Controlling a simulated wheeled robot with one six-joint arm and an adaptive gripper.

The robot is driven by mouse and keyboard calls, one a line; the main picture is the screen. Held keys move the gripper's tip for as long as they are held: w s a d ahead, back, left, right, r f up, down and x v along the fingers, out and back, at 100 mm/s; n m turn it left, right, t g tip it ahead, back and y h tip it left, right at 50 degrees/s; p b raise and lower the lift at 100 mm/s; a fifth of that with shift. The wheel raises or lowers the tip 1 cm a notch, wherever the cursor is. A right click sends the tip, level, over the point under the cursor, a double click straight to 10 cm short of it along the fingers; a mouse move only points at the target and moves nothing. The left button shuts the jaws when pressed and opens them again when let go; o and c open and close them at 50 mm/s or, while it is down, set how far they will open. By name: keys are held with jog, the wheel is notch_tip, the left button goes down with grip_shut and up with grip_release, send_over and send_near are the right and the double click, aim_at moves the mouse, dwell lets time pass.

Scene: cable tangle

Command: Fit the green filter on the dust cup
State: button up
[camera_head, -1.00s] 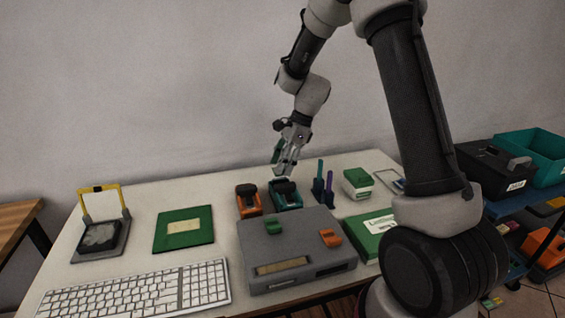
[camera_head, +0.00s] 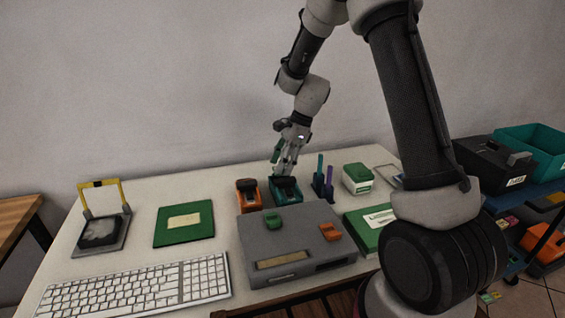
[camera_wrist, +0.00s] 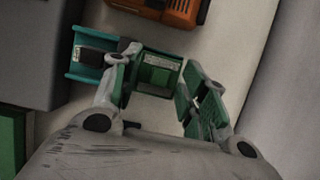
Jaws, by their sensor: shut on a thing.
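My gripper (camera_head: 286,172) is shut and points down over the teal dust cup (camera_head: 287,194), behind the grey box. In the wrist view, a dark green block, the green filter (camera_wrist: 157,78), shows between my two fingers. The teal dust cup also shows there (camera_wrist: 88,60), partly behind the left finger and to the left of the filter. The filter is at or just above the cup; I cannot tell whether it is seated. A ridged green surface also shows at the right finger. My fingers hide part of the contact.
An orange unit (camera_head: 248,194) stands close to the left of the dust cup. Blue and purple upright sticks (camera_head: 323,180) stand close to its right. The grey box (camera_head: 290,245) is in front. A green board (camera_head: 184,223) and keyboard (camera_head: 140,289) lie further left.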

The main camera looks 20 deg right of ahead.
jog(key=shift+f, duration=0.2)
jog(key=shift+s+f, duration=0.2)
jog(key=shift+f, duration=0.4)
jog(key=shift+w+f, duration=0.1)
jog(key=shift+f, duration=0.05)
jog(key=shift+c, duration=1.5)
jog(key=o, duration=1.2)
jog(key=shift+w+r, duration=0.1)
jog(key=shift+r, duration=0.25)
jog(key=shift+r, duration=0.95)
jog(key=shift+r, duration=0.1)
